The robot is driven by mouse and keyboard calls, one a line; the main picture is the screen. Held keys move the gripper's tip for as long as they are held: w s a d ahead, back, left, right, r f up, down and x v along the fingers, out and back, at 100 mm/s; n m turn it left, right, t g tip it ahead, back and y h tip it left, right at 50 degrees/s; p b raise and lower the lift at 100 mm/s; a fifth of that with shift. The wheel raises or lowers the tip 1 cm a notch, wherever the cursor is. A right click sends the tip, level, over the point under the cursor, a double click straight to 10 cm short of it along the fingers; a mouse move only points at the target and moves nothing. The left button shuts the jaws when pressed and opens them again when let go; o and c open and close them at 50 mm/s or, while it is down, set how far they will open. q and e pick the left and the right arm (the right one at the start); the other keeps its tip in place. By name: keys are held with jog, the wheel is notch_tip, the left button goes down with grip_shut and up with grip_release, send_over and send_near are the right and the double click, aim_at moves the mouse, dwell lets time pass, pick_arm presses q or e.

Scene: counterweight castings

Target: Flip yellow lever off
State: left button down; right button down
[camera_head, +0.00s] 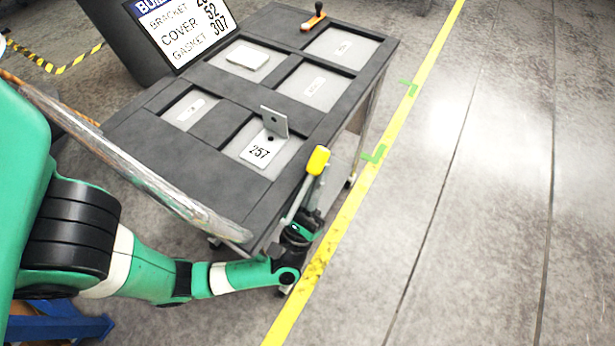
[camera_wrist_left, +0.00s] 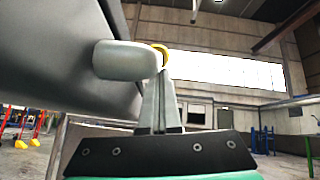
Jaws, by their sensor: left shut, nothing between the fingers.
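The yellow lever (camera_head: 317,160) has a yellow grip on a thin grey stem and stands at the near right corner of the dark table, tilted up and to the right. My left gripper (camera_head: 314,192) is beside the stem, below the yellow grip, off the table's right edge. Its fingers (camera_wrist_left: 158,90) are shut with nothing between them and point upward in the left wrist view. There a bit of yellow (camera_wrist_left: 162,50) shows behind the fingertips, next to a rounded grey piece. I cannot tell whether the fingers touch the lever. My right gripper is not in view.
The dark table (camera_head: 150,118) has several recessed pale panels. A metal bracket (camera_head: 275,122) stands in one by a "257" label. A sign (camera_head: 185,28) and an orange holder with a black knob (camera_head: 313,20) are at the far end. The floor right of the yellow line (camera_head: 408,98) is clear.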

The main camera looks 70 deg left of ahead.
pick_arm(q)
jog(key=shift+a+r, duration=0.1)
jog(key=shift+r, duration=0.05)
jog(key=s+d+f+b, duration=0.3)
jog(key=d+f+b, duration=0.1)
jog(key=f, duration=0.6)
jog(key=shift+f+b, duration=0.3)
jog(key=shift+b, duration=0.25)
